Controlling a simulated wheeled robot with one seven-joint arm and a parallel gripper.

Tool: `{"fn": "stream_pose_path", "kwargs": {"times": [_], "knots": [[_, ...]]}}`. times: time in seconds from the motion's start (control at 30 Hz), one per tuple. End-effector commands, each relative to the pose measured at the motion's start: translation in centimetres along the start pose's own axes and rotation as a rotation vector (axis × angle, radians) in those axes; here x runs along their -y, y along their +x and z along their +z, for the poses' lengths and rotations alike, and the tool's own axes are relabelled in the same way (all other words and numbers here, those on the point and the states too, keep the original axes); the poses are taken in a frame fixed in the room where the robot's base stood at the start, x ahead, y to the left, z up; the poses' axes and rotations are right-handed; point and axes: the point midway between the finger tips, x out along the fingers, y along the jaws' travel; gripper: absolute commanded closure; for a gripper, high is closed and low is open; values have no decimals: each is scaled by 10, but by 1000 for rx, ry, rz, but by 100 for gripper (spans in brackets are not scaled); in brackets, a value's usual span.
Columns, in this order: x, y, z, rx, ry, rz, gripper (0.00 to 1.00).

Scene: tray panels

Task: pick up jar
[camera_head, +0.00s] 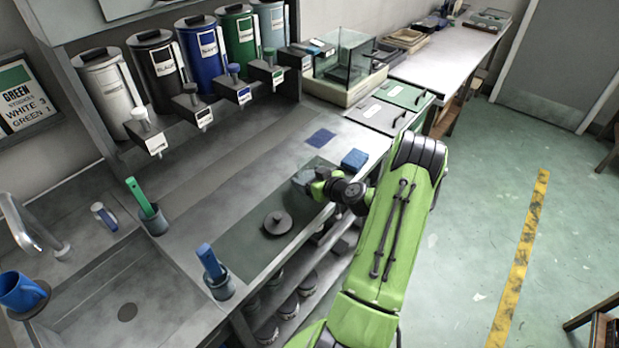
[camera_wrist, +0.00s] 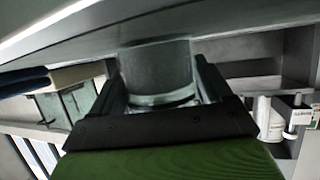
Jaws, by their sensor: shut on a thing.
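A grey, glassy jar (camera_wrist: 155,68) stands between the two fingers of my gripper (camera_wrist: 160,88) in the wrist view, with a finger on each side. My gripper is shut on it. In the head view my gripper (camera_head: 318,184) reaches over the counter from the right, and the jar (camera_head: 302,176) shows as a small grey shape at its tip. I cannot tell whether the jar's base touches the counter. A dark round lid with a knob (camera_head: 277,223) lies on the dark mat (camera_head: 240,246), left of and nearer than the jar.
A blue sponge (camera_head: 354,160) and a flat blue square (camera_head: 321,138) lie beyond my gripper. Dispensers with spouts (camera_head: 200,115) line the back wall. A glass tank (camera_head: 343,58) stands farther right. Brush holders (camera_head: 221,287) and a sink (camera_head: 105,290) are at the left.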

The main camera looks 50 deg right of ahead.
Motion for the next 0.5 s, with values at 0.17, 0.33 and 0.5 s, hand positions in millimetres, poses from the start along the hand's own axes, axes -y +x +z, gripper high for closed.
{"fn": "stream_pose_path", "kwargs": {"times": [0.17,0.33,0.5], "knots": [[0,-2,-7,-4,-2,1,69],[0,-10,-26,-5,-4,1,69],[-2,-34,-23,1,5,4,69]]}}
